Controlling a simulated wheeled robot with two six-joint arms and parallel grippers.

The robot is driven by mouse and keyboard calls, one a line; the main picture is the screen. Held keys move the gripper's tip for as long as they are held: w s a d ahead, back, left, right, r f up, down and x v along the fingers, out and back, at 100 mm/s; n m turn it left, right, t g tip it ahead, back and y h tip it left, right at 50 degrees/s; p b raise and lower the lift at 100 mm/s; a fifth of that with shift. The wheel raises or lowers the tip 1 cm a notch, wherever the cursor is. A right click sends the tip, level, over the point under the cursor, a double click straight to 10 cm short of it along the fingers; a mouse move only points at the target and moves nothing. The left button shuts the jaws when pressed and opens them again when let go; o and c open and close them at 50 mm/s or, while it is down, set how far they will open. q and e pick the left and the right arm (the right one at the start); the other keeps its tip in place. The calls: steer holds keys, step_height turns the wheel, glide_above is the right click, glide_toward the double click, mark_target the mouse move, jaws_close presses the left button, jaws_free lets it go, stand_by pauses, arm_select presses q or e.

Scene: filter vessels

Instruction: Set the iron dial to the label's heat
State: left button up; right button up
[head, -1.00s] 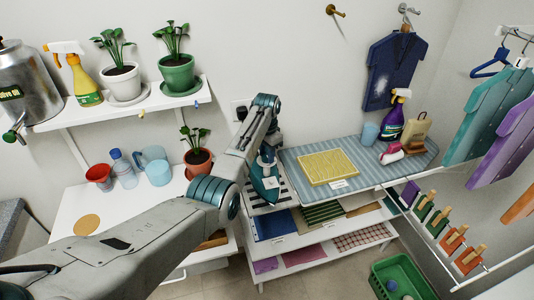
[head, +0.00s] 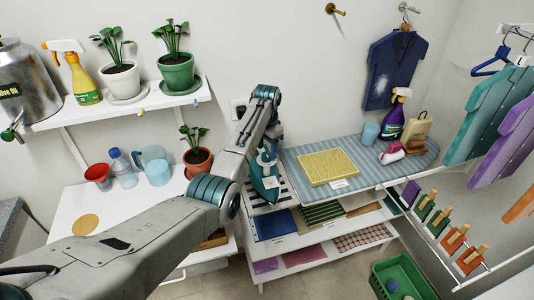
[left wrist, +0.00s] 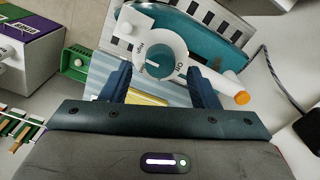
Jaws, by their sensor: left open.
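The teal iron (head: 264,184) stands on a striped rest at the left end of the ironing board, partly hidden by my left arm. In the left wrist view its teal body (left wrist: 212,45) carries a round white dial (left wrist: 158,50) with dark markings and a short pointer line; the markings are too small to read surely. My left gripper (left wrist: 159,68) is open, its two dark fingers on either side of the dial's near part; I cannot tell whether they touch it. A yellow folded cloth (head: 328,166) on the board bears a small white label (head: 338,184), unreadable here.
The striped ironing board (head: 300,155) also holds a blue cup (head: 370,133), a purple spray bottle (head: 391,124) and a pink-white item (head: 391,153). A shelf with potted plants (head: 122,80) is at upper left. A green basket (head: 402,278) stands on the floor.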

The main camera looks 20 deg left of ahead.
mark_target(267, 154)
arm_select(q)
step_height(267, 154, up, 9)
steer(key=b, duration=0.3)
steer(key=shift+f, duration=0.2)
